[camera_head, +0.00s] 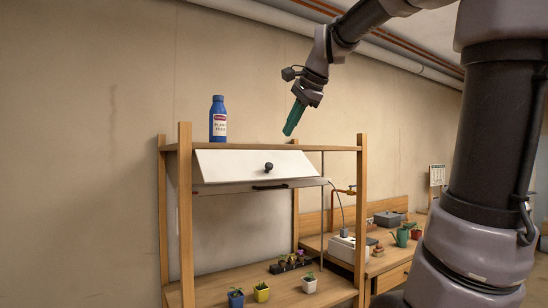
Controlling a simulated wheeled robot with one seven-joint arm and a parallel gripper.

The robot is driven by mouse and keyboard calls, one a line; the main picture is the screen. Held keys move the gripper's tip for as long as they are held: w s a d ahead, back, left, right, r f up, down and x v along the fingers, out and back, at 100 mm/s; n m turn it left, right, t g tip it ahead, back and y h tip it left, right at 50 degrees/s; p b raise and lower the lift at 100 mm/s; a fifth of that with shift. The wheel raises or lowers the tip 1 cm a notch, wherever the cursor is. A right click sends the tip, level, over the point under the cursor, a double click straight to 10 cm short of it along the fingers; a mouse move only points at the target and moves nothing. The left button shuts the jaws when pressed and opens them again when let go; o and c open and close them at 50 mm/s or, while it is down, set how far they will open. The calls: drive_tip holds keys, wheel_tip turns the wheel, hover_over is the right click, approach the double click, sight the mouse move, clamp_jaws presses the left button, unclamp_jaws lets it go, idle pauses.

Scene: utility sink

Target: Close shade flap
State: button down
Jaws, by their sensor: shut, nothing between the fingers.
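The shade flap (230,165) is a white panel with a dark round knob (268,167), hung under the front of the wooden shelf top. It is tilted, with its lower edge leaning outward over a unit with a dark bar handle (270,187). My gripper (289,131) is above the shelf, up and right of the flap, pointing down and left. Its teal fingers are shut together with nothing between them. It is apart from the flap and the knob.
A blue plant-feed bottle (218,119) stands on the wooden shelf top (330,147), left of my gripper. Wooden posts (185,220) frame the shelf. Small potted plants (309,283) stand below. A sink bench (345,250) with a copper tap is at right.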

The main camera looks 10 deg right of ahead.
sight(271, 164)
drive_tip(key=x, duration=1)
drive_tip(key=shift+w+f, duration=0.15)
drive_tip(key=shift+f, duration=0.1)
drive_tip(key=shift+f, duration=0.1)
